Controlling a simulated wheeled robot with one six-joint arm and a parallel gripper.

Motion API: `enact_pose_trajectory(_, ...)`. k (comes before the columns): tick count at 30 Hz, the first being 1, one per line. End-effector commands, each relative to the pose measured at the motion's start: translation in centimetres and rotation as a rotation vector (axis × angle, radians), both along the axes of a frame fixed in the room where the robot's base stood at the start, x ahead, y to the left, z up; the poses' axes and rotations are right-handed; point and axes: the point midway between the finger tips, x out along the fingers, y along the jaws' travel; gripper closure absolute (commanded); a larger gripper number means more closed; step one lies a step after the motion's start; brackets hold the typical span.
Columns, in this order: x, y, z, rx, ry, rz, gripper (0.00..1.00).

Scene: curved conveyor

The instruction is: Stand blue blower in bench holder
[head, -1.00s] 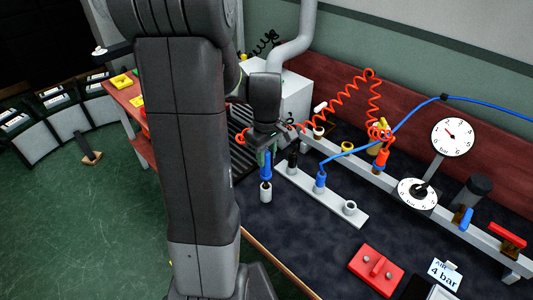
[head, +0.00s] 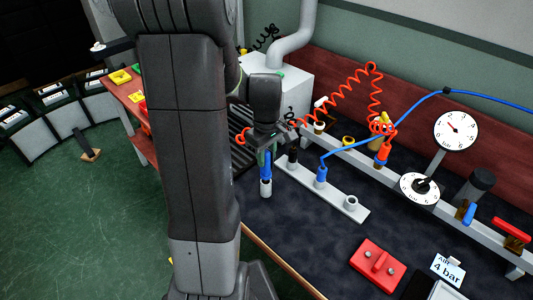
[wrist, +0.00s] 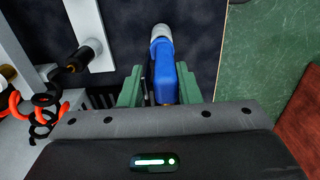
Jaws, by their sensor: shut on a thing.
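The blue blower (head: 266,167) hangs upright in my gripper (head: 264,143), its grey end (head: 265,189) pointing down. In the wrist view, the blower's blue body (wrist: 165,78) lies between the two green fingers of my gripper (wrist: 158,88), which is shut on it. A pale holder plate (head: 332,196) lies on the dark bench to the right of the blower. The blower is apart from the plate.
A grey rail (head: 350,154) with an orange coiled hose (head: 375,95) and two dials runs behind the plate. A red block (head: 377,264) and a "4 bar" card (head: 448,271) lie at the right front. Dark bench surface between plate and front edge is clear.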

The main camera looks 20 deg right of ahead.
Motion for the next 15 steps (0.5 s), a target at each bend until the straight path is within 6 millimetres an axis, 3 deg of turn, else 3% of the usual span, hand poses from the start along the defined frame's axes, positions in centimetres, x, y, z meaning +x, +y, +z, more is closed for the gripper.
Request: enact_pose_trajectory(15, 0.0, 0.0, -1.4, 0.000, 0.000, 0.000, 0.83)
